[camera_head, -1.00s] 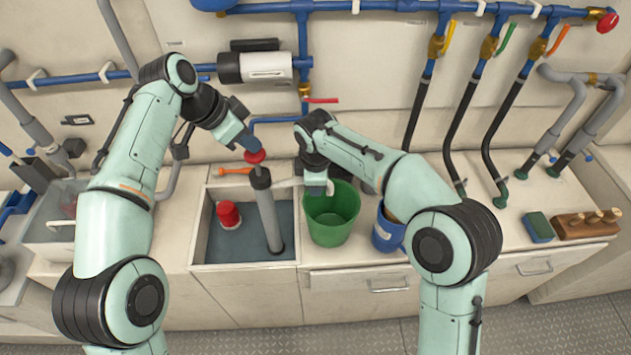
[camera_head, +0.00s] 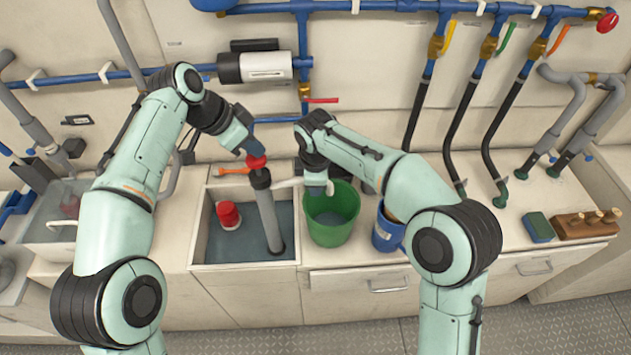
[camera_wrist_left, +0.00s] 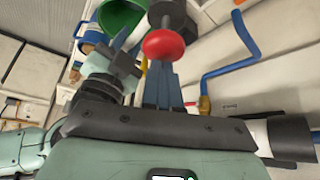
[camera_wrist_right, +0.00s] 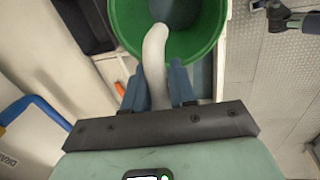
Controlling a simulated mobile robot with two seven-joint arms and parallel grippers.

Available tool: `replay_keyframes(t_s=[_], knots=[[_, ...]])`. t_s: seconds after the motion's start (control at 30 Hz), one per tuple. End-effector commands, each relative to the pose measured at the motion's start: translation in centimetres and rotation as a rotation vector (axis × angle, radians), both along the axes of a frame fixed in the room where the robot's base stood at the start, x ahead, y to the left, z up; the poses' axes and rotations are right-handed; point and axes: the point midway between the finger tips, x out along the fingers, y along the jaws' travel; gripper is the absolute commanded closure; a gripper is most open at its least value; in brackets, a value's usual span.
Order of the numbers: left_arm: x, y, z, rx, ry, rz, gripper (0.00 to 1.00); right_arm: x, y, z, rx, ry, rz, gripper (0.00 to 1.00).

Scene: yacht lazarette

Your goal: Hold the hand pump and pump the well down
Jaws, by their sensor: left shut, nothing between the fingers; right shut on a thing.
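The hand pump (camera_head: 268,215) is a grey tube with a dark collar and a red knob (camera_head: 257,162) on top. It stands slightly tilted in the square well (camera_head: 202,240), which holds dark water. My left gripper (camera_head: 250,150) is shut and empty, its fingertips at the red knob; the knob also shows in the left wrist view (camera_wrist_left: 163,44). My right gripper (camera_wrist_right: 160,88) is shut on the pump's pale curved spout (camera_wrist_right: 154,55). The spout's end is over the green bucket (camera_head: 331,234), which has some greyish liquid at the bottom.
A red cylinder float (camera_head: 228,215) sits in the well's left part. An orange-handled item (camera_head: 233,171) lies on the ledge behind. A blue bucket (camera_head: 386,235) stands right of the green one. A sponge (camera_head: 538,227) and a wooden plug block (camera_head: 586,224) lie at the right.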

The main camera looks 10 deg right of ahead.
Motion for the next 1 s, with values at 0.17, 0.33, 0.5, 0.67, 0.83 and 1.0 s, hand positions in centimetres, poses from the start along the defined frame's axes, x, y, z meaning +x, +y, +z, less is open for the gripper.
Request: replay_keyframes(t_s=[0.17, 0.33, 0.5, 0.67, 0.83, 1.0], knots=[[0.0, 0.1, -0.9, 0.003, 0.003, 0.001, 1.0, 0.0, 0.1, 0.1, 0.002, -0.002, 0.002, 1.0], [0.0, 0.1, -1.6, 0.004, 0.004, 0.002, 1.0, 0.0, 0.1, 0.1, 0.002, -0.002, 0.0, 1.0], [0.0, 0.2, -2.3, 0.005, 0.005, 0.002, 1.0, 0.0, 0.0, 0.1, 0.002, -0.002, 0.0, 1.0], [0.0, 0.1, -3.0, 0.005, 0.005, 0.002, 1.0, 0.0, 0.0, 0.1, 0.002, -0.002, 0.0, 1.0], [0.0, 0.1, -2.9, 0.005, 0.004, 0.003, 1.0, 0.0, 0.0, 0.1, 0.002, -0.002, 0.0, 1.0], [0.1, 0.1, -2.1, 0.004, 0.003, 0.002, 1.0, 0.0, 0.0, 0.1, 0.002, -0.002, 0.0, 1.0]])
